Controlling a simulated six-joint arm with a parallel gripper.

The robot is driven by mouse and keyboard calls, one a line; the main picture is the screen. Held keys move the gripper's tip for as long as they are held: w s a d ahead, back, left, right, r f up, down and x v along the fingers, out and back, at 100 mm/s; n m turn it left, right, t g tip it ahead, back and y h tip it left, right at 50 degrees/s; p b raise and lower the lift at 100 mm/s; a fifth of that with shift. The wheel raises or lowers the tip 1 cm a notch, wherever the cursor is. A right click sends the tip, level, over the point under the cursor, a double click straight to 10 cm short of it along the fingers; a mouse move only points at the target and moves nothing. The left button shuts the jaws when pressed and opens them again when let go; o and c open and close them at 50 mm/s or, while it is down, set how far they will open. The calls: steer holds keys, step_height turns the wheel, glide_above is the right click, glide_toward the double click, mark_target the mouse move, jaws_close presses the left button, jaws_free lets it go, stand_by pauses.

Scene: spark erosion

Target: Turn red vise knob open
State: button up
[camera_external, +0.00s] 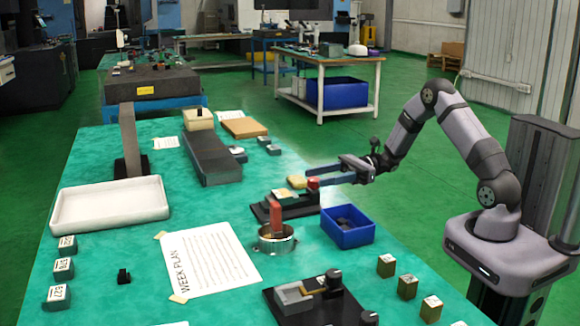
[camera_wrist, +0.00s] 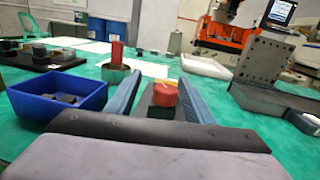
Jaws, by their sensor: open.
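The red knob (camera_external: 313,184) is on the right end of a small dark vise (camera_external: 268,213) on the green table. In the wrist view the knob (camera_wrist: 164,95) appears between the two blue-grey fingers of my gripper (camera_wrist: 160,80), with a visible gap on each side. My gripper (camera_external: 318,174) is open and empty, reaching in from the right at the knob. I cannot tell whether the fingertips are exactly at knob height.
A blue bin (camera_external: 348,236) with dark pieces stands close on the near side of the vise. A metal ring-shaped holder (camera_external: 276,246) with a red upright piece (camera_external: 276,219) is near it. A second vise (camera_external: 290,297) lies at the front. A white tray (camera_external: 110,218) stands at left.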

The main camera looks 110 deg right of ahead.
steer(key=shift+s+d+f+m+h, duration=0.5)
steer(key=shift+s+d+f+m, duration=0.1)
steer(key=shift+s+d+f, duration=0.25)
steer(key=shift+w+a+r, duration=0.1)
steer(key=shift+w+a, duration=0.15)
steer(key=shift+w, duration=0.4)
steer(key=shift+w+a+p, duration=0.15)
steer(key=shift+w+p, duration=0.2)
steer(key=shift+w, duration=1.25)
steer(key=shift+w+a+p, duration=0.1)
steer(key=shift+w+p, duration=0.2)
steer(key=shift+w, duration=1.3)
steer(key=shift+c, duration=0.4)
steer(key=c, duration=1)
